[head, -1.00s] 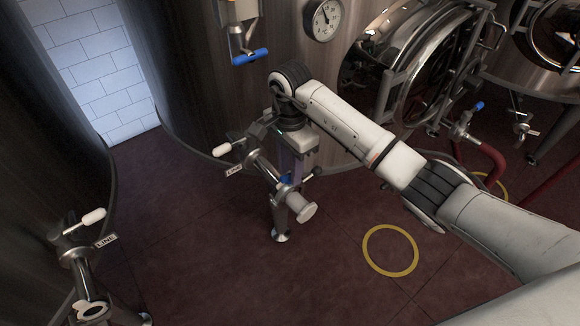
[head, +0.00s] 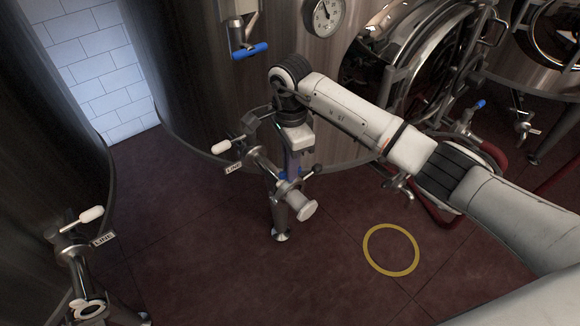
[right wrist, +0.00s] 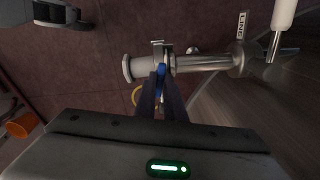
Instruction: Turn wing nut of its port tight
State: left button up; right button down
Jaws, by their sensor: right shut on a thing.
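The port is a steel pipe stub (head: 268,168) with a white handle (head: 221,147) and a LINE tag (head: 233,168), standing out from the tank above the floor. A clamp sits near its capped outer end (head: 307,211). My right gripper (head: 291,173) comes down from above and is shut on the blue wing nut (head: 283,175) at the clamp. In the right wrist view the blue wing nut (right wrist: 160,70) shows between the fingertips (right wrist: 161,80), beside the pipe (right wrist: 200,63). The fingers hide part of the nut. My left gripper is not in view.
A second LINE port (head: 78,262) stands at lower left. A blue-handled valve (head: 249,51) and a gauge (head: 326,16) are on the tank above. A red hose (head: 440,214) shows below my right arm. The floor around the yellow ring (head: 391,250) is clear.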

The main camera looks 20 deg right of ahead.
jog(key=m, duration=0.3)
jog(key=shift+d+m+b, duration=0.1)
jog(key=shift+m+b, duration=0.2)
jog(key=shift+b, duration=0.1)
jog(key=m, duration=0.4)
jog(key=shift+m+b, duration=0.3)
jog(key=m, duration=1.2)
jog(key=shift+r+m, duration=0.1)
jog(key=shift+m, duration=0.2)
jog(key=m, duration=0.3)
jog(key=shift+m, duration=0.4)
jog(key=m+p, duration=0.1)
jog(key=m, duration=0.2)
jog(key=shift+m+p, duration=0.4)
jog(key=shift+m, duration=1.8)
